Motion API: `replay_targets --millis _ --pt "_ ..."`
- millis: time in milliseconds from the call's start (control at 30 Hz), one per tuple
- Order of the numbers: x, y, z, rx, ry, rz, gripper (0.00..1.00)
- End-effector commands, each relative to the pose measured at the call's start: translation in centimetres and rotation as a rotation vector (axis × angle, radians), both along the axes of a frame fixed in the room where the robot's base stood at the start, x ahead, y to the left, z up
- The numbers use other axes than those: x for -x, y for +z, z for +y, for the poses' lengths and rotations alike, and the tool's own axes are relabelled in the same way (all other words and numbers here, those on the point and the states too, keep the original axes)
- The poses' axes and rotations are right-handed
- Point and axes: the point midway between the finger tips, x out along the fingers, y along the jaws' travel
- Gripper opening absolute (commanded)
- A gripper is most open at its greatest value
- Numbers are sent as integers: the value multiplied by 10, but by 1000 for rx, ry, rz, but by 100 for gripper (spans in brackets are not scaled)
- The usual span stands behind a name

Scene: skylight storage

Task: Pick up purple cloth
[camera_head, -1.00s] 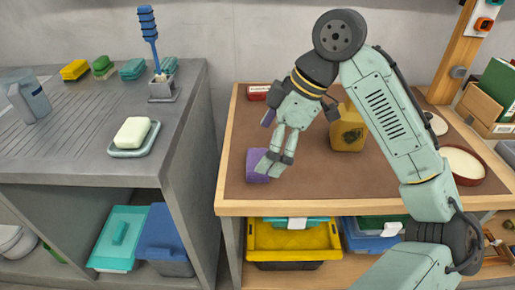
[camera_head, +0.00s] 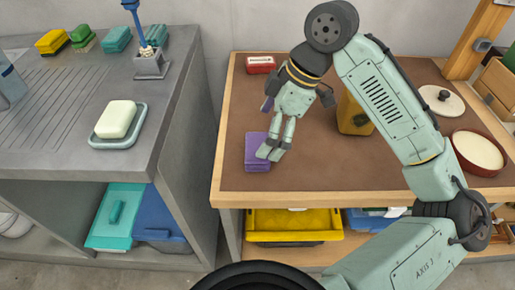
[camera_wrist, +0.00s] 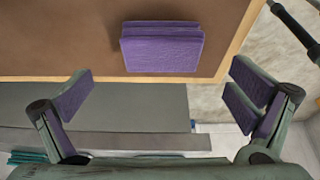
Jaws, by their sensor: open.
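The purple cloth (camera_head: 257,150) is a folded, block-like stack lying on the brown top of the wooden-edged table (camera_head: 330,196), near its front left. My gripper (camera_head: 268,154) is over the table at the cloth's right side and hides part of it in the head view. In the wrist view the cloth (camera_wrist: 162,46) lies beyond the fingertips, near the table edge, roughly centred between them. My gripper (camera_wrist: 160,92) is open and empty there, with purple pads on its fingers. I cannot tell whether a finger touches the cloth.
A yellow container (camera_head: 352,115) stands behind my arm. A red box (camera_head: 260,64) is at the back left, a round red-rimmed dish (camera_head: 478,152) at the right. A grey counter (camera_head: 60,150) with a soap dish (camera_head: 118,140) stands left across a gap. The table's front middle is clear.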

Motion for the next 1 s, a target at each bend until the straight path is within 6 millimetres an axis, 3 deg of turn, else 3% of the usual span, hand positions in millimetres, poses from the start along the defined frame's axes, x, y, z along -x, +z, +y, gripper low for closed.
replay_targets --millis 233,567,1000 --pt "3 -33 12 0 -1 2 100" --pt "3 -40 15 0 -3 1 99" --pt "3 -40 14 0 -3 1 70"
